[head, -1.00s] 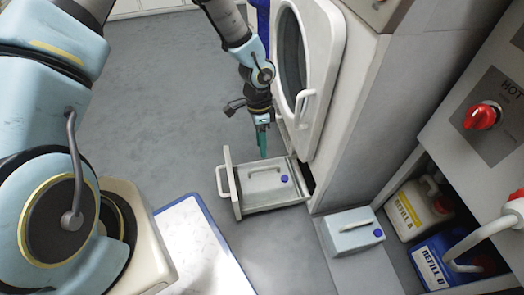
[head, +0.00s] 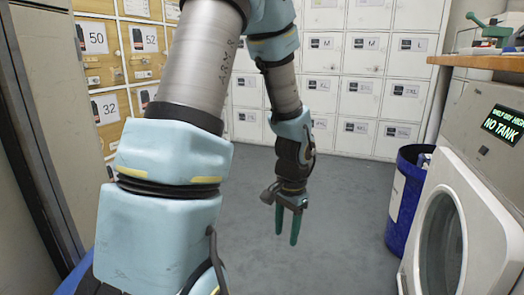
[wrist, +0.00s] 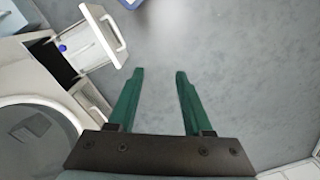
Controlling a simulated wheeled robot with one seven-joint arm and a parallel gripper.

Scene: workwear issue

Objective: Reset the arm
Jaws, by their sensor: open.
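My gripper (head: 287,224) hangs from my arm above the grey floor, its two green fingers pointing down. In the wrist view my gripper (wrist: 160,88) shows its fingers apart, with only bare floor between them. It holds nothing. An open drawer (wrist: 112,32) with a white handle stands out from the machine at the upper left of the wrist view. It holds a light container with a blue cap (wrist: 63,48). The gripper is apart from the drawer.
At right in the head view is a white machine with a round door (head: 440,240) and a display reading "NO TANK" (head: 502,125). A blue bin (head: 405,205) stands beside it. Labelled lockers (head: 362,85) line the back. The floor (head: 340,220) between is clear.

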